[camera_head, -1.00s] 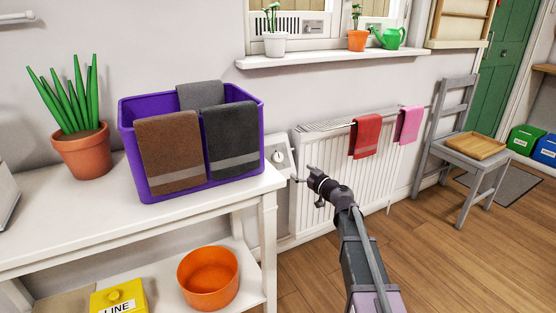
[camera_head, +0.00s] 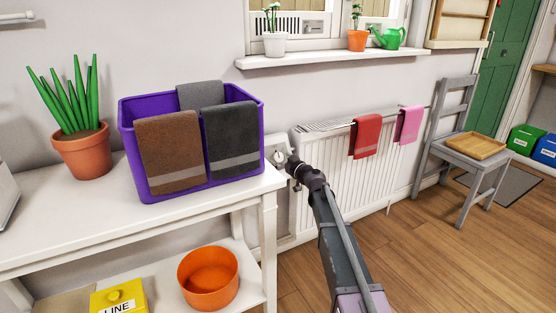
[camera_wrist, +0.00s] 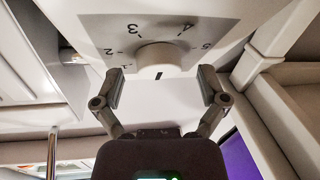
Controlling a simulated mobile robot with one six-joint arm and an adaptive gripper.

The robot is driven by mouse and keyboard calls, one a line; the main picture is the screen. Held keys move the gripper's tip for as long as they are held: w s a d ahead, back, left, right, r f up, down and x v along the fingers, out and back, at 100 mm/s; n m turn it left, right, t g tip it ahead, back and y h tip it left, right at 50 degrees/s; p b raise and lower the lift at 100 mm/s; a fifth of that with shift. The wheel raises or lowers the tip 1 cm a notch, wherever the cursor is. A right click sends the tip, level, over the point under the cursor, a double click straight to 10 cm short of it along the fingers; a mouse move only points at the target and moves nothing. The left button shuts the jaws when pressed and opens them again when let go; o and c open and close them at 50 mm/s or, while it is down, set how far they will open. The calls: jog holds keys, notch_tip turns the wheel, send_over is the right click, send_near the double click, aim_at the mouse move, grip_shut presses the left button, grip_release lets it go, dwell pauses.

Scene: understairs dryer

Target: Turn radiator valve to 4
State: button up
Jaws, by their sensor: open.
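The radiator valve is a round white knob (camera_wrist: 158,58) on a grey dial plate (camera_wrist: 105,35) printed with the numbers 1 to 5. Its dark mark points down in the wrist view, towards my gripper and away from the 4. My gripper (camera_wrist: 161,92) is open, with its two fingers apart and just short of the knob, one towards each side. No contact shows. In the head view the valve (camera_head: 279,157) is partly hidden by my gripper (camera_head: 289,166) at the left end of the white radiator (camera_head: 345,185).
The white table (camera_head: 95,220) stands close left of the valve, bearing a purple bin (camera_head: 190,190) with towels. Red (camera_head: 365,137) and pink (camera_head: 410,124) towels hang on the radiator. A grey chair (camera_head: 455,150) stands right. The wooden floor in front is clear.

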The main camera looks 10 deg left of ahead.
jog(key=c, duration=1.2)
jog(key=shift+o, duration=0.3)
jog(key=shift+a, duration=0.3)
jog(key=shift+s+d, duration=0.1)
jog(key=shift+m, duration=0.3)
jog(key=shift+s+m, duration=0.1)
jog(key=shift+m, duration=0.2)
jog(key=shift+m+t+h, duration=0.4)
jog(key=shift+m+t, duration=0.1)
jog(key=shift+m, duration=0.2)
jog(key=m+t+h, duration=0.1)
jog(key=m+h, duration=0.1)
jog(key=m, duration=0.1)
jog(key=m+t+h, duration=0.1)
jog(key=m, duration=0.3)
jog(key=shift+h, duration=0.4)
jog(key=shift+m+h, duration=0.3)
jog(key=shift+m, duration=0.4)
